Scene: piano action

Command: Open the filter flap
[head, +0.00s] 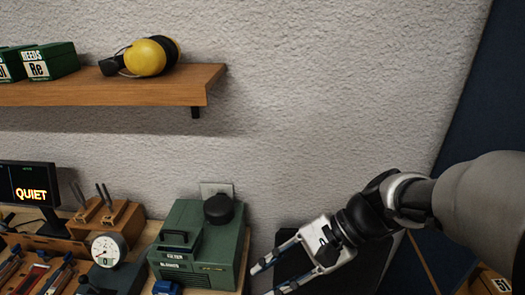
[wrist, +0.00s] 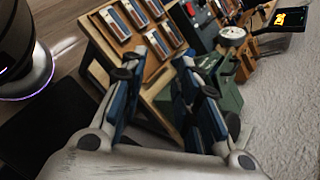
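The green machine (head: 225,250) stands on the bench below the shelf in the head view. A panel marked FILTER (head: 178,256) with a black handle (head: 176,238) is on its left part; it looks shut. A round black cap (head: 218,208) sits on the back of the machine. My gripper (head: 257,280) is to the right of the machine, apart from it, with its fingers spread and nothing between them. In the wrist view my gripper (wrist: 160,85) is open, and the green machine (wrist: 228,98) shows partly hidden behind the right finger.
A dial gauge (head: 108,250), a wooden block (head: 105,215) and a QUIET display (head: 30,185) stand to the left. A shelf (head: 150,88) with yellow ear defenders (head: 146,56) is above. The wall space between shelf and machine is free.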

